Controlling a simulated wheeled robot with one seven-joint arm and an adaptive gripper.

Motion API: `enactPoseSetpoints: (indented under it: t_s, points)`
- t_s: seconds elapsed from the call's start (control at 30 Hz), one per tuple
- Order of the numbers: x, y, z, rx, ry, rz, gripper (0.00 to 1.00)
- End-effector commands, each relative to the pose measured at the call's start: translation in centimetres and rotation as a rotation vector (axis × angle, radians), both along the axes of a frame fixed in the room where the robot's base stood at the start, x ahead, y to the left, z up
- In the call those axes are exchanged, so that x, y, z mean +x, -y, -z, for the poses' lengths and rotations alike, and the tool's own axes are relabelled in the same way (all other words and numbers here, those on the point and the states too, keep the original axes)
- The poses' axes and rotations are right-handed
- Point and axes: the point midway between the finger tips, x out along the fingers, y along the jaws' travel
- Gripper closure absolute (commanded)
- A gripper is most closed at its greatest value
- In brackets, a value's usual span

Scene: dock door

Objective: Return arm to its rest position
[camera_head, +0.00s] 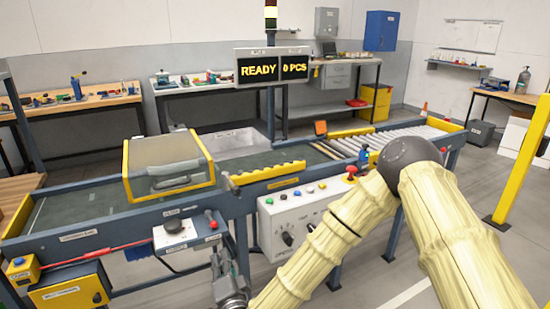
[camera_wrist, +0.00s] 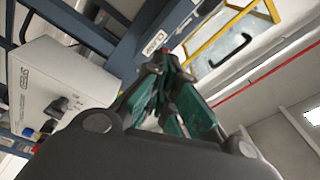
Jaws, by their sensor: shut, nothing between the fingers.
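My arm shows in the head view as pale ribbed links (camera_head: 450,235) joined by a dark round elbow (camera_head: 408,160). It is bent, with the elbow high at the right and the forearm (camera_head: 330,240) sloping down to the lower left. My gripper (camera_head: 222,250) is at the lower middle, in front of the conveyor's near side. In the wrist view its dark and green fingers (camera_wrist: 165,62) are together, with nothing between them.
The conveyor (camera_head: 90,205) carries a yellow-framed hinged cover (camera_head: 168,160). A yellow post (camera_head: 520,165) stands at right. A sign reads READY 0 PCS (camera_head: 272,67).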

Motion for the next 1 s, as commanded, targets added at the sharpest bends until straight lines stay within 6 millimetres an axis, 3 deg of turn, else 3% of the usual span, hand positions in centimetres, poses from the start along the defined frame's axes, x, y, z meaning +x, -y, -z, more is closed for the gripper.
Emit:
enactPoseSetpoints:
  t_s: [0.27, 0.5, 0.8, 1.0]
  points:
    - [-4.4, 6.0, 12.8, -0.337, -0.220, -0.113, 1.00]
    - [-10.3, 14.1, 22.5, -0.614, -0.443, -0.216, 1.00]
    - [-20.0, 26.0, 30.4, -0.901, -0.749, -0.348, 1.00]
    - [-26.5, 33.5, 32.6, -1.038, -0.946, -0.426, 1.00]
